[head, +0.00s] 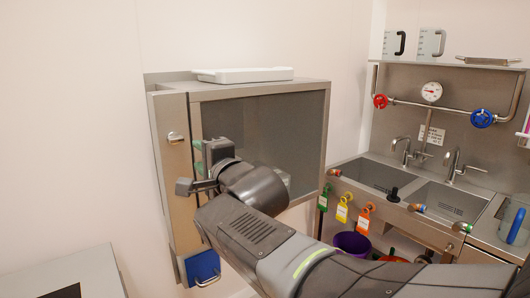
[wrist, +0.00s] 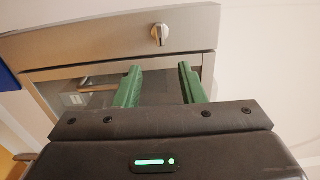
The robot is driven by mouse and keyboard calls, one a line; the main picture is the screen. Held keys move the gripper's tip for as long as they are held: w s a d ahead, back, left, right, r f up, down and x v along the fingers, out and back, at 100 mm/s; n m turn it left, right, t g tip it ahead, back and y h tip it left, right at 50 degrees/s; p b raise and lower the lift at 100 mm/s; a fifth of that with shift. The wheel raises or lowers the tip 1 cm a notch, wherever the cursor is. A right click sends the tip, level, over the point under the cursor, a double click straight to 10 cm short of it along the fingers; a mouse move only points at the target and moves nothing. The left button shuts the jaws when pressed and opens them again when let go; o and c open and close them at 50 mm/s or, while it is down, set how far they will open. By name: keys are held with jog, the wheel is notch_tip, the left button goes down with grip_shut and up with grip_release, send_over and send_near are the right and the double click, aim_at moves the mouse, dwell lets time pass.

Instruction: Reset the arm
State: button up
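My gripper (head: 199,157) is in front of a wall-mounted steel cabinet (head: 258,88), at the left part of its front. In the wrist view my gripper (wrist: 160,84) has two green fingers spread apart with nothing between them. Beyond the fingers is a steel-framed panel with a window and a small knob (wrist: 160,34). The knob also shows in the head view (head: 175,137). I cannot tell whether a fingertip touches the cabinet. My arm crosses the head view from the lower right and hides the cabinet's lower part.
A white tray (head: 243,75) lies on top of the cabinet. At the right are steel sinks (head: 445,203), faucets, red (head: 380,101) and blue (head: 482,118) valve wheels and hanging coloured tags. A purple bucket (head: 352,243) is below.

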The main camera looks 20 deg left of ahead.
aim_at(179, 141)
jog(key=shift+a, duration=0.1)
jog(key=p+x, duration=0.1)
jog(key=x, duration=1.2)
jog(key=shift+w+a, duration=0.2)
jog(key=shift+a, duration=0.1)
